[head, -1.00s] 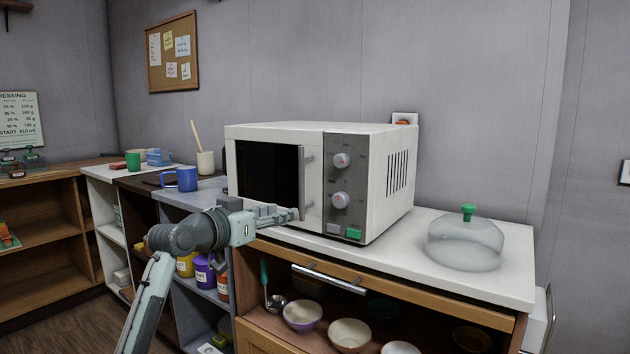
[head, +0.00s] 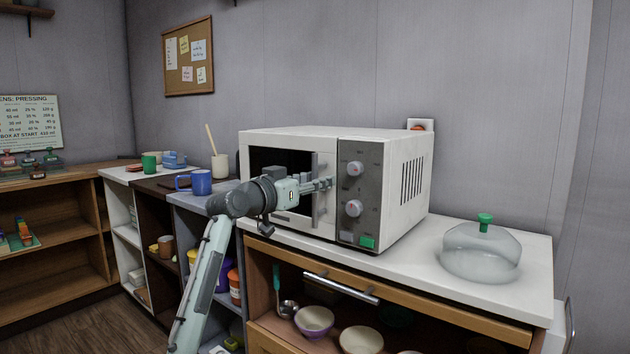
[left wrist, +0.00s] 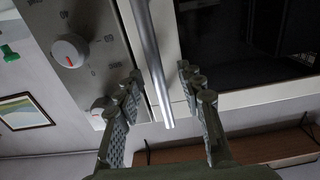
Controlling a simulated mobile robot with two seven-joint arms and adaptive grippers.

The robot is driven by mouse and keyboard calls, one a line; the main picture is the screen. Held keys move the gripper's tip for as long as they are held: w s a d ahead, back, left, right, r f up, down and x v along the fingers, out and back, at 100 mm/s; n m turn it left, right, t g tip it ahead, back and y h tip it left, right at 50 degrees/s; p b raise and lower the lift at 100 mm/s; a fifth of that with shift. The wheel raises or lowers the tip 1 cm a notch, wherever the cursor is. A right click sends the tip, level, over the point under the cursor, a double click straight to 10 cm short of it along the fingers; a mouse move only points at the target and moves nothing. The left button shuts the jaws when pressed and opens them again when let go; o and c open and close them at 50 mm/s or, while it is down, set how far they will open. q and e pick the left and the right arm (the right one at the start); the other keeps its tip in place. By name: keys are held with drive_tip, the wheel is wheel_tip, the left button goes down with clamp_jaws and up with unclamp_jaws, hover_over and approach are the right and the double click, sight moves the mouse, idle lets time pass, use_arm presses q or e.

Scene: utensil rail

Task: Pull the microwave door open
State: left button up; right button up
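The white microwave (head: 408,185) stands on the white counter top, with its dark door window on the left and a grey knob panel on the right. The door looks shut. Its upright bar handle (head: 318,190) is beside the knob panel; in the left wrist view the silver handle (left wrist: 155,65) runs down between my fingers. My left gripper (head: 328,184) is at the handle in the head view. In the left wrist view the left gripper (left wrist: 160,100) is open, one finger on each side of the handle, with gaps visible. My right gripper is not in view.
A glass dome (head: 480,252) with a green knob sits on the counter right of the microwave. A blue mug (head: 201,182) stands to the left. A drawer or shelf with a bar handle (head: 341,288) and several bowls are below.

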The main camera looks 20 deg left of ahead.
use_arm(q)
clamp_jaws()
drive_tip(key=shift+s+a, duration=0.1)
idle(0.3)
